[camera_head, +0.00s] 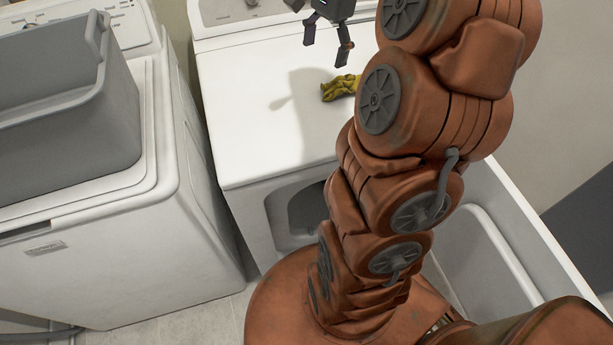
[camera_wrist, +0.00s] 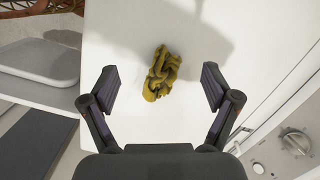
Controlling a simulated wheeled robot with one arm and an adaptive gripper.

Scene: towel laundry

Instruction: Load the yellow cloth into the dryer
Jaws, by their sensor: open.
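The yellow cloth (camera_head: 341,87) lies crumpled on the white top of the dryer (camera_head: 240,120). In the head view my arm hides the right part of the dryer. The dryer's front opening (camera_head: 296,212) shows dark inside, partly behind my arm. My gripper (camera_head: 327,58) is above the dryer top, up and left of the cloth in the picture. In the wrist view my gripper (camera_wrist: 161,90) is open and empty, with the cloth (camera_wrist: 161,73) showing between and beyond its two fingers, apart from them.
A white washer (camera_head: 100,235) stands left of the dryer, with a grey bin (camera_head: 65,105) on its lid. A white tub (camera_head: 480,250) is to the right, beside my arm. The dryer's control panel with a knob (camera_wrist: 296,141) shows at lower right in the wrist view.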

